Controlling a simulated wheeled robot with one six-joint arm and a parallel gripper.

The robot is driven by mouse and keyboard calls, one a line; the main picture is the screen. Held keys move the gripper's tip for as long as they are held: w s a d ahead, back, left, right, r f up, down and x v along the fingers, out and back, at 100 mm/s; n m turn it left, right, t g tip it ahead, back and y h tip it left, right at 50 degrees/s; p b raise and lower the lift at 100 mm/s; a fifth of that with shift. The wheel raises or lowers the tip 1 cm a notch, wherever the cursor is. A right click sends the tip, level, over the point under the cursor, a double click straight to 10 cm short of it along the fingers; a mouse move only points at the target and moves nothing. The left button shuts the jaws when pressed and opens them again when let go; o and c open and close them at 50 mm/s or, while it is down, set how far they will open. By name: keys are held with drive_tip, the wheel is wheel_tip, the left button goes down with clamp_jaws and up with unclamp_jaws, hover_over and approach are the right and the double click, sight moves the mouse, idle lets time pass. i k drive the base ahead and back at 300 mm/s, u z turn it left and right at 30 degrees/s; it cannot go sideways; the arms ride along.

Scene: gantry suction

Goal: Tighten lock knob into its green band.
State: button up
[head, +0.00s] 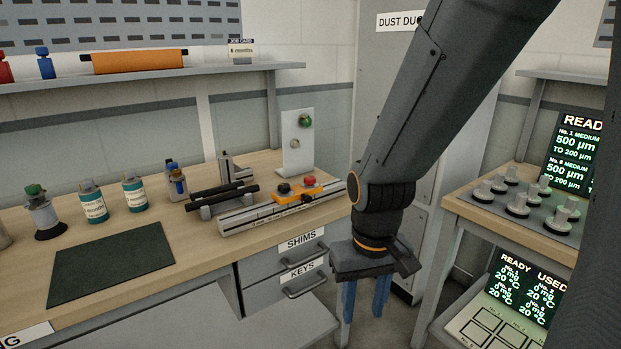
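An orange carriage (296,196) sits on a pale slotted rail (268,210) on the wooden bench. It carries a black knob (284,188) and a red knob (309,181). I cannot tell which one is the lock knob, and no green band can be made out at this size. My gripper (364,306) points down in front of the bench's right end, to the right of and nearer than the carriage. Its two blue fingers are apart with nothing seen between them. It touches neither knob.
An upright plate (297,143) with a green knob (305,121) stands behind the rail. A black bar (221,200) lies left of the carriage. Bottles (93,201) and a dark mat (111,268) are further left. A right-hand table holds a tray of weights (487,196).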

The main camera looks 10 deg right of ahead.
sight(309, 180)
drive_tip(key=u, duration=0.55)
drive_tip(key=k, duration=0.6)
drive_tip(key=u, duration=0.7)
drive_tip(key=i, duration=1.25)
drive_tip(key=z, duration=0.65)
